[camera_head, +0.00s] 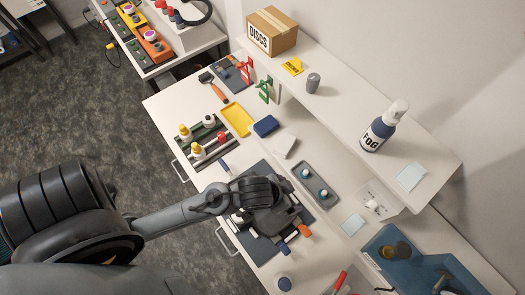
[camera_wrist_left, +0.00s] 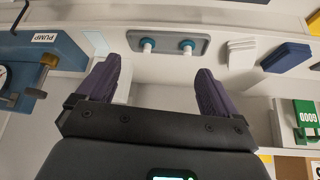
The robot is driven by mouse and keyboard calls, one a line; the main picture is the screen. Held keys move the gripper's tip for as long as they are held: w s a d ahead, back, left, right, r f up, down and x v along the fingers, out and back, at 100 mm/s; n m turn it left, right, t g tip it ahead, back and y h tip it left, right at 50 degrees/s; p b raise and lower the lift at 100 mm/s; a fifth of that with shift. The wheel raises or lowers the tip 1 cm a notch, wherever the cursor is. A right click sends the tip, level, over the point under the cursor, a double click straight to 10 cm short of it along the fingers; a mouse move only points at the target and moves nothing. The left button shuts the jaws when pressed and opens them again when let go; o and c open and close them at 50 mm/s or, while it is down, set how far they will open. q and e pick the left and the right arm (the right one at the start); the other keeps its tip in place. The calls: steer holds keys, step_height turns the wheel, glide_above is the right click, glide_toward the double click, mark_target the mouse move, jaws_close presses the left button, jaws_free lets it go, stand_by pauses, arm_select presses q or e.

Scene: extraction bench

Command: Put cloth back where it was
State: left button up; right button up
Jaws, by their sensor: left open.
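Several cloth-like pieces are in view, and I cannot tell which one the task means. A pale blue square (camera_head: 353,223) lies flat on the bench right of my left gripper, and another pale blue square (camera_head: 411,177) lies on the raised shelf. A white folded pad (camera_head: 284,146) lies beside a dark blue pad (camera_head: 265,126) on the bench; both show in the left wrist view, white (camera_wrist_left: 241,54) and blue (camera_wrist_left: 287,57). My left gripper (camera_head: 275,208) is above the dark mat. In the left wrist view its fingers (camera_wrist_left: 157,88) are apart with nothing between them. My right gripper is out of view.
A grey tray (camera_head: 328,194) with two teal-topped pieces lies just past my left gripper. The shelf (camera_head: 340,104) holds a FOG bottle (camera_head: 378,131) and a DISCS box (camera_head: 272,33). A blue pump unit (camera_head: 410,262) stands at the lower right.

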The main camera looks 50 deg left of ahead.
arm_select(q)
steer(key=s+a+g+y, duration=0.1)
steer(key=s+a+g, duration=0.1)
steer(key=s+a, duration=0.5)
steer(key=shift+s+a+f+n, duration=0.3)
steer(key=shift+s+f, duration=0.1)
steer(key=shift+s, duration=0.3)
step_height(320, 180, up, 3)
steer(key=p, duration=0.3)
steer(key=shift+d, duration=0.1)
